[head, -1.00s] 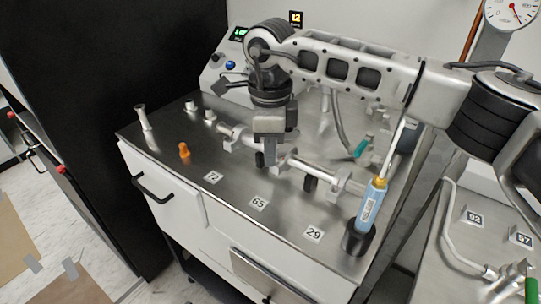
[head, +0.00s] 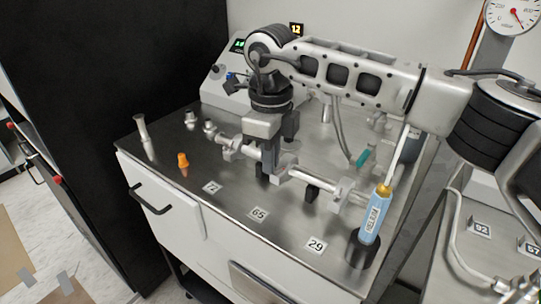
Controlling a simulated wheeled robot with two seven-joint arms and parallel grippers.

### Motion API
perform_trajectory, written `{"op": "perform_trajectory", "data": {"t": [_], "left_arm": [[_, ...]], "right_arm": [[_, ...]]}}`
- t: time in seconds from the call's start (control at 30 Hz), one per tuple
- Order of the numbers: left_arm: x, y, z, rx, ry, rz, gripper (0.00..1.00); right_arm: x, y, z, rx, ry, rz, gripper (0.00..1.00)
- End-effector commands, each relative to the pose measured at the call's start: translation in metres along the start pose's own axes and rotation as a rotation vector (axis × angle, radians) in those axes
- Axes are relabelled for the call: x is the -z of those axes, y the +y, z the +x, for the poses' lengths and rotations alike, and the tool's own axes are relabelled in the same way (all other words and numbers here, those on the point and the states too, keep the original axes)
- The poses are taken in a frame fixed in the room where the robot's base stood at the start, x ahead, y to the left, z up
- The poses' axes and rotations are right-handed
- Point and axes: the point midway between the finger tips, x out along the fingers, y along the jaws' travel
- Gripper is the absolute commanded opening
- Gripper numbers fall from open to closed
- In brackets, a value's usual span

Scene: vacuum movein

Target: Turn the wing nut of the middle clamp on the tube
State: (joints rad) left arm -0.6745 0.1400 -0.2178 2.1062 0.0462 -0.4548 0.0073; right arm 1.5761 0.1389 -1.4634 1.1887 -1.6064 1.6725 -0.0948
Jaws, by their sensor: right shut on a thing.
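The metal tube (head: 325,184) runs across the steel bench top, from upper left to lower right. Clamps sit along it: a left one (head: 229,149), the middle clamp (head: 284,169) and a right one (head: 341,190). My right gripper (head: 270,172) points down at the middle clamp. It is shut on that clamp's wing nut, which its fingers hide. Dark round parts show on the front side of the tube, one (head: 311,193) between the middle and right clamps. My left gripper is out of view.
A blue-labelled bottle (head: 372,217) stands in a black holder (head: 360,250) at the front right corner. An orange cap (head: 183,160) and small metal fittings (head: 190,119) stand at left. Tags 72, 65 and 29 (head: 315,245) lie along the clear front strip.

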Motion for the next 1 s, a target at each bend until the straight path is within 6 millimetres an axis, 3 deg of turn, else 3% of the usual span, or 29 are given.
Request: {"op": "perform_trajectory", "data": {"t": [0.77, 0.8, 0.83, 1.0], "left_arm": [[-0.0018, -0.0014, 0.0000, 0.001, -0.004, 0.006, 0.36], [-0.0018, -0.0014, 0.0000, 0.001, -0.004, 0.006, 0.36], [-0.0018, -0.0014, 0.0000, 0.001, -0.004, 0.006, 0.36], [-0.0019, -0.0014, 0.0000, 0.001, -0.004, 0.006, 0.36]], "right_arm": [[0.0015, -0.0013, -0.0015, 0.001, 0.003, 0.002, 0.00], [0.0015, -0.0013, -0.0015, 0.001, 0.003, 0.002, 0.20], [0.0016, -0.0015, -0.0015, 0.002, 0.003, 0.002, 0.29], [0.0019, -0.0034, -0.0016, 0.006, 0.002, 0.006, 0.30]]}}
